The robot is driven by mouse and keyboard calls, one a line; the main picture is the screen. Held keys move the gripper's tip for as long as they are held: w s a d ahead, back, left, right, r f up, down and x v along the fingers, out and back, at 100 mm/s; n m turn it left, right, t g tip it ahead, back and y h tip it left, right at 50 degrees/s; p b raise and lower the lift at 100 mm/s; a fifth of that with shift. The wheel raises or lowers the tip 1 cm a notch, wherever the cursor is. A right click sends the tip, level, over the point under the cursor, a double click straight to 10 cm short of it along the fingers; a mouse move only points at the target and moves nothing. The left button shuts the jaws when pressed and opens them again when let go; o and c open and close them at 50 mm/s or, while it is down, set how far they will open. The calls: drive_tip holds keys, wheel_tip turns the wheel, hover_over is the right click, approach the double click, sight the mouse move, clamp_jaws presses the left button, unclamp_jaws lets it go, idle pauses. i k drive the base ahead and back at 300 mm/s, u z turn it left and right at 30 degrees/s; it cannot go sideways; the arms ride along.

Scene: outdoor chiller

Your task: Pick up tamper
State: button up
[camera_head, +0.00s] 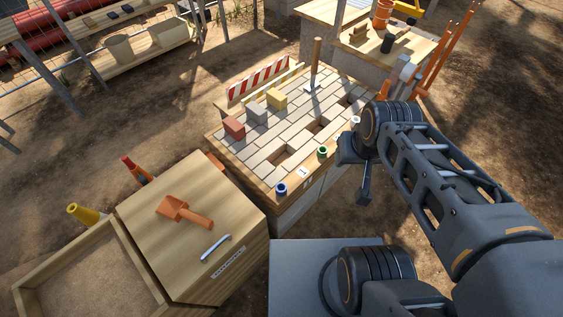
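The tamper (316,65) stands upright near the back of the paved worktop (233,165). It has a long wooden handle and a flat pale metal foot. My gripper (364,188) is in front of the worktop's right side, well apart from the tamper and nearer to me. It appears small and dark, and its fingers are not clear enough to tell whether they are open or shut. I see nothing held in it.
Red (234,127), grey (256,112) and yellow (277,98) blocks stand left of the tamper. A striped barrier (259,79) lines the worktop's back left edge. The paving has several gaps. An orange scoop (184,212) lies on a wooden cabinet (240,205) at the front left.

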sight(314, 84)
drive_tip(key=z, duration=1.85)
drive_tip(key=i, duration=1.65)
drive_tip(key=u, duration=3.95)
drive_tip(key=i, duration=0.5)
